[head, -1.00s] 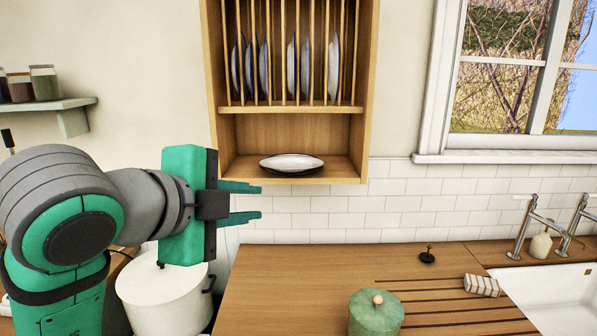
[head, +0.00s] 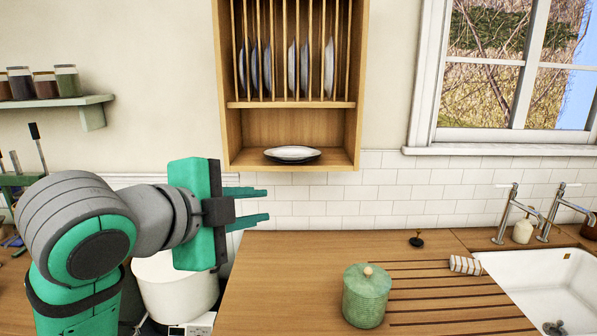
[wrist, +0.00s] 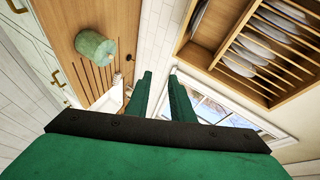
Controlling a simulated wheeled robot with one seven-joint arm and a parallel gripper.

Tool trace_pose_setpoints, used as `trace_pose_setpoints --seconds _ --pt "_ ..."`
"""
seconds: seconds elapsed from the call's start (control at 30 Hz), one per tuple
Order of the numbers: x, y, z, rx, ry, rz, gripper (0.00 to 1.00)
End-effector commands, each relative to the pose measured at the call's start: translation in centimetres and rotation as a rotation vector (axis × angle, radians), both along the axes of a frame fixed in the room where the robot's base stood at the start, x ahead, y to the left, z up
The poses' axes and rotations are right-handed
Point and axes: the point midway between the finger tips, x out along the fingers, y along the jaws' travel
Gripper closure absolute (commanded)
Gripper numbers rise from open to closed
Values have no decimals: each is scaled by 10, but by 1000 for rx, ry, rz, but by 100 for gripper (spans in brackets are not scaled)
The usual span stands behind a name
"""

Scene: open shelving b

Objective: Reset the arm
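My gripper (head: 262,206) is at the left of the head view, its two green fingers pointing right. The fingers are apart with nothing between them. It is in front of the tiled wall, left of and below the wooden plate rack (head: 233,135). In the wrist view the two fingers (wrist: 160,95) are also apart and empty, with the window beyond them. My arm is bent, with the wrist clear of the counter.
A plate (head: 292,154) lies in the rack's lower shelf. A green lidded jar (head: 366,300) stands on the wooden counter (head: 290,270). A white pot (head: 180,290) is below my gripper. A sink (head: 560,285) is at the right.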

Motion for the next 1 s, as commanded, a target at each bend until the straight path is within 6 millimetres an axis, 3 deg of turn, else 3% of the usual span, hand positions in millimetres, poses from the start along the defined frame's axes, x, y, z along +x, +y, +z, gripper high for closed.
trace_pose_setpoints --seconds 0.27,0.47,0.7,1.0 --pt "19 -2 -23 -164 -4 12 79" --pt "39 -9 -53 -353 0 31 79" --pt "62 -17 -106 -632 14 85 79" --pt "74 -24 -186 -929 44 192 79"
